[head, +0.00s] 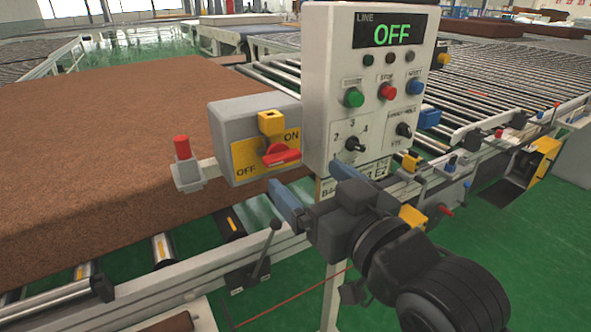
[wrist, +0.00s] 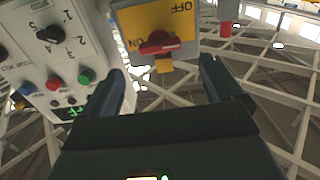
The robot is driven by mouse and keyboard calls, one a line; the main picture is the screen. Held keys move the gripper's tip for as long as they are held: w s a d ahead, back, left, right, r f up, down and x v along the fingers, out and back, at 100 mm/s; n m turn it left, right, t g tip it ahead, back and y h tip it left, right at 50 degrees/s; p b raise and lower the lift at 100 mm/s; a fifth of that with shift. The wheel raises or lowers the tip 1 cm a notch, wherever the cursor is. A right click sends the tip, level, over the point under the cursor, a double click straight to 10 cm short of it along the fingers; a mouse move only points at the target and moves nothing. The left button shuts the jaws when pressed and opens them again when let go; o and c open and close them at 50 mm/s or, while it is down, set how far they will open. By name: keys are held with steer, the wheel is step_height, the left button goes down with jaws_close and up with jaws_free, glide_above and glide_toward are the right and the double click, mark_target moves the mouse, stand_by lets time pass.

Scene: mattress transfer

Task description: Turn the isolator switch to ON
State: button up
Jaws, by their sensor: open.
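The grey isolator box (head: 222,128) has a yellow plate (head: 247,157) marked OFF at lower left and ON at upper right. Its red switch handle (head: 281,156) lies roughly level across the plate; which mark it points to is hard to tell. A yellow block (head: 271,123) sits just above the handle. My gripper (head: 305,176) is open and empty, below and right of the handle in the head view. In the wrist view the box appears upside down, with the red handle (wrist: 158,42) ahead of the open fingers (wrist: 160,80), apart from them.
A white control panel (head: 340,70) stands right beside the box, with buttons, knobs and a display (head: 390,31) reading OFF. A red-topped post (head: 183,150) stands left of the box. A brown mattress (head: 90,150) lies behind on rollers. A black lever (head: 268,245) rises below the box.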

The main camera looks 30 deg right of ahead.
mark_target(286, 159)
steer(key=w+b, duration=0.2)
steer(key=w, duration=0.3)
steer(key=shift+w, duration=1.15)
steer(key=c, duration=1)
